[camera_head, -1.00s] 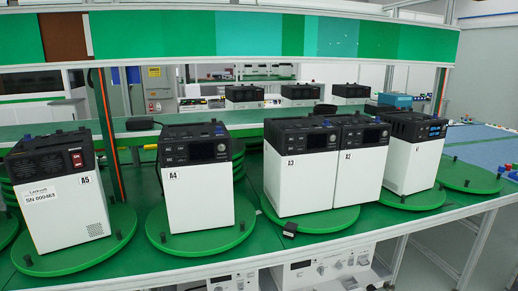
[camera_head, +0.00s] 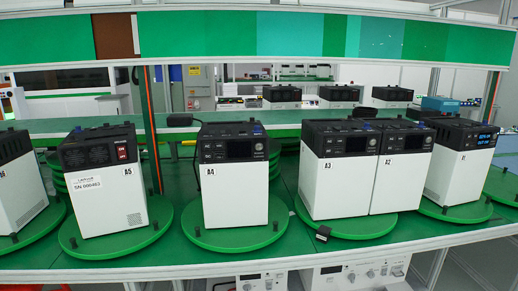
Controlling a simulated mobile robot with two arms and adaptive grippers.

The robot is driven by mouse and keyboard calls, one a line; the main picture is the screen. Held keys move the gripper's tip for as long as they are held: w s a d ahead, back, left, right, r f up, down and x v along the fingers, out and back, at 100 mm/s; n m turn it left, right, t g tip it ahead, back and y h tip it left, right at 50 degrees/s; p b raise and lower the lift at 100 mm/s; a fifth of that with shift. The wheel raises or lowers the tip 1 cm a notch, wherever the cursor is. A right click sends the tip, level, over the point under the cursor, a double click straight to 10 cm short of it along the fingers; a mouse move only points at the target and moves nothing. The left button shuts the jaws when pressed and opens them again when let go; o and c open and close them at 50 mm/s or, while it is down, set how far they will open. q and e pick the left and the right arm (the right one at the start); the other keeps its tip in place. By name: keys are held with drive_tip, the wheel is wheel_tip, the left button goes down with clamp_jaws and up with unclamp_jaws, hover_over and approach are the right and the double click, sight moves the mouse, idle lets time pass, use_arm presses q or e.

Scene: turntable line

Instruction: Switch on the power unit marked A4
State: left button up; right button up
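The power unit marked A4 (camera_head: 235,190) stands upright on a green turntable (camera_head: 210,240) near the middle of the camera_head view. It has a white body and a black top section with a small dark display (camera_head: 240,149) on the front. No lit display or red switch shows on its front face. Its back is hidden. Neither of my grippers is in view.
A6 (camera_head: 18,190) is at the left edge. A3 (camera_head: 335,185) and A2 (camera_head: 400,180) share a turntable on the right. A further unit (camera_head: 455,170) has a lit blue display.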

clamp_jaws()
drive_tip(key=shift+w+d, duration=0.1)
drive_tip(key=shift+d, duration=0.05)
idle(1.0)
